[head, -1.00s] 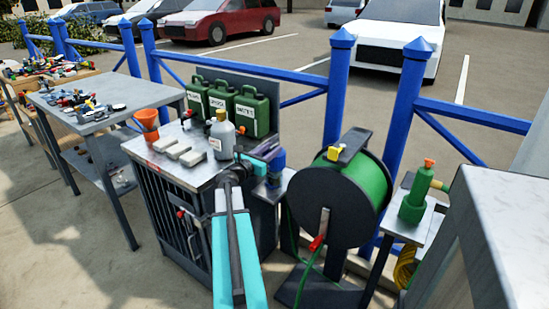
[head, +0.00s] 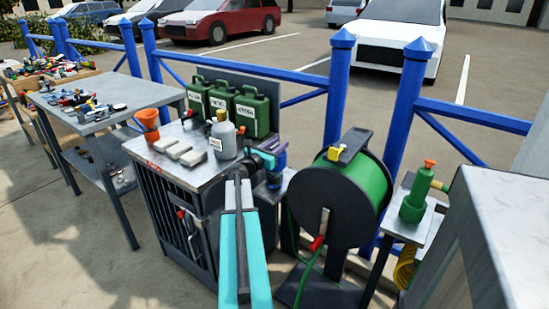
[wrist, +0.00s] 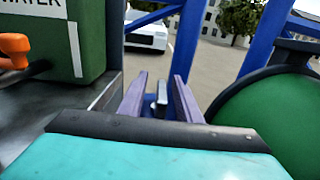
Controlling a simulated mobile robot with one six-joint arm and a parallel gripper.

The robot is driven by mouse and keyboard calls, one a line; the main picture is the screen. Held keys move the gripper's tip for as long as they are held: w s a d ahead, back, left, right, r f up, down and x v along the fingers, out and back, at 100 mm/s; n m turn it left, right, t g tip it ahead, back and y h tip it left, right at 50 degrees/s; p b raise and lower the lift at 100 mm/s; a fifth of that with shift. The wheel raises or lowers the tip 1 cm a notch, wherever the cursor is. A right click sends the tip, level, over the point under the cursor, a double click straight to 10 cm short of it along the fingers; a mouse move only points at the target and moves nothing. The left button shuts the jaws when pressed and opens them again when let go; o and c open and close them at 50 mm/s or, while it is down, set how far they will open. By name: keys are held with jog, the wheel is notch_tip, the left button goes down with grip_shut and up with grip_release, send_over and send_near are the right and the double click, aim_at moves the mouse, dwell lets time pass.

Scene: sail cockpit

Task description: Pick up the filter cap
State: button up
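The filter cap (head: 274,167) appears as a blue top on a small blue-grey housing, on the narrow stand right of the metal workbench. My gripper (head: 280,154) is right at it in the head view and partly covers it. In the wrist view, my gripper (wrist: 159,95) has two purple fingers set apart. A small grey upright piece with blue around it, apparently the cap (wrist: 160,103), shows between them, with a gap on each side. I cannot tell how deep the fingers reach around it.
A grey bottle (head: 222,136) and green jerry cans (head: 252,112) stand on the workbench (head: 168,172) left of my gripper. A green hose reel (head: 365,185) stands close on the right. Blue fence posts (head: 339,85) rise behind. A green pump (head: 415,200) stands farther right.

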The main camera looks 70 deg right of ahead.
jog(key=shift+s+d, duration=0.15)
jog(key=shift+d, duration=0.45)
jog(key=shift+c, duration=0.3)
grip_shut()
